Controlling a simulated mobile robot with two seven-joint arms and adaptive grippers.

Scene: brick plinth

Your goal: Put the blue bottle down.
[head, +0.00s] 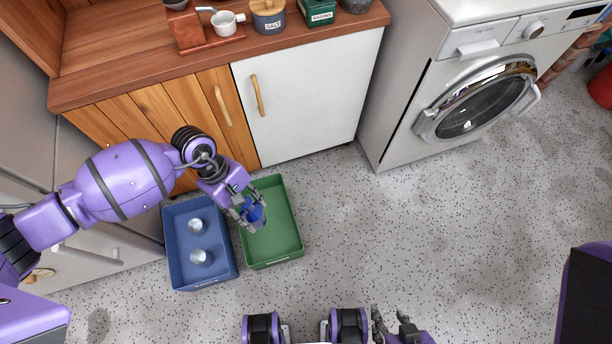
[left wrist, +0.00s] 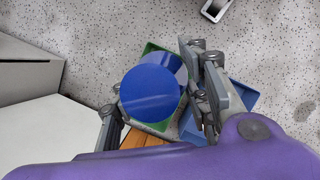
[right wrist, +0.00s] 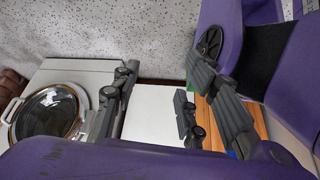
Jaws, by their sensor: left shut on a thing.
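The blue bottle (head: 257,214) is held in my left gripper (head: 248,210), over the green crate (head: 274,250) in the head view. In the left wrist view the bottle (left wrist: 150,92) shows its round blue end between the fingers of my left gripper (left wrist: 160,110), with the green crate's rim (left wrist: 150,47) behind it. Whether the bottle touches the crate floor is not clear. My right gripper (head: 397,326) is at the bottom of the head view, away from the bottle. In the right wrist view the fingers of my right gripper (right wrist: 160,100) stand apart with nothing between them.
A blue crate (head: 180,270) with two silvery objects (head: 198,241) stands directly left of the green crate. Behind are a wooden counter (head: 130,72) with a mug (head: 225,22) and salt jar (head: 268,16), and a washing machine (head: 440,90).

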